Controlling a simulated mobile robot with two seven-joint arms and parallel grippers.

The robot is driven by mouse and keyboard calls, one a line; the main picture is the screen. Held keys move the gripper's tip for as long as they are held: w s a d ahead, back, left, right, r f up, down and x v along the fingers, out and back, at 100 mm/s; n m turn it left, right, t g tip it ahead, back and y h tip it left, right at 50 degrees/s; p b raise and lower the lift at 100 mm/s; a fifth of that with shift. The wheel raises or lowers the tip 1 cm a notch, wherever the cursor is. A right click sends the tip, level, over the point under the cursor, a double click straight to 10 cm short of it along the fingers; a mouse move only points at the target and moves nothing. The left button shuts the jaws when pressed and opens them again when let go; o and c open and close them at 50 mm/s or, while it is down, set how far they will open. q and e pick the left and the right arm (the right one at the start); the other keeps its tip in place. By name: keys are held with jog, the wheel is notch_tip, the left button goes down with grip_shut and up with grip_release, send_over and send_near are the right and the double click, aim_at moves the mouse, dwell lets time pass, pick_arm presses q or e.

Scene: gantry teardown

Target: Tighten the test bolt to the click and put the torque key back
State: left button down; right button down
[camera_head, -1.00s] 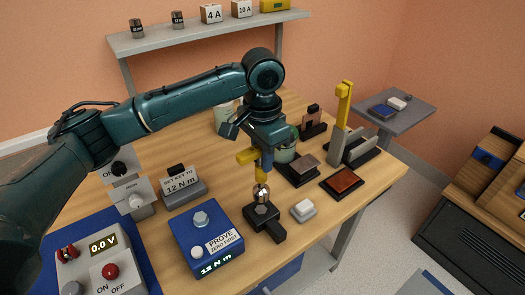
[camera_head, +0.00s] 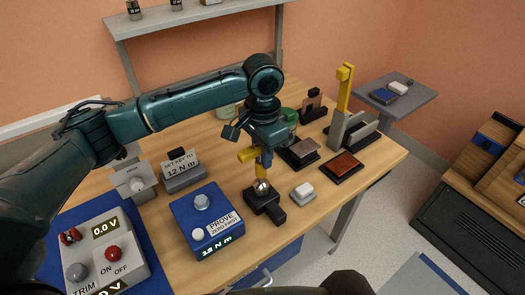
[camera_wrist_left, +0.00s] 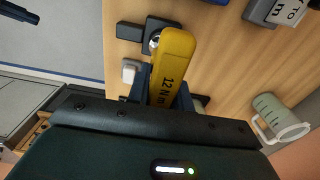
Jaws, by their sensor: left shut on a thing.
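My left gripper (camera_head: 264,155) is shut on the yellow torque key (camera_head: 247,156), which points down. In the left wrist view the key (camera_wrist_left: 172,70) reads "12 N m". A shiny round metal piece (camera_head: 262,185) shows at the key's lower end, at the top of a black block (camera_head: 268,203); I cannot tell whether it is fully seated. A hex bolt head (camera_head: 202,202) stands on the blue box (camera_head: 208,228) labelled "PROVE ZERO FIRST", whose display reads "12 N m". The test bolt itself is not clearly distinguishable at the key's tip. My right gripper is out of view.
A grey "SET KEY TO 12 N m" stand (camera_head: 182,178) and a meter box (camera_head: 108,250) are at left. A white-topped button (camera_head: 303,192), a brown pad (camera_head: 343,167) and an upright yellow lever (camera_head: 345,90) are at right. Bare wood lies in front of the pad.

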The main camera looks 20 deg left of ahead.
pick_arm(q)
jog(key=shift+f, duration=0.75)
dwell(0.4)
jog(key=shift+f, duration=1.4)
jog(key=c, duration=1.2)
grip_release()
jog(key=shift+o, duration=0.2)
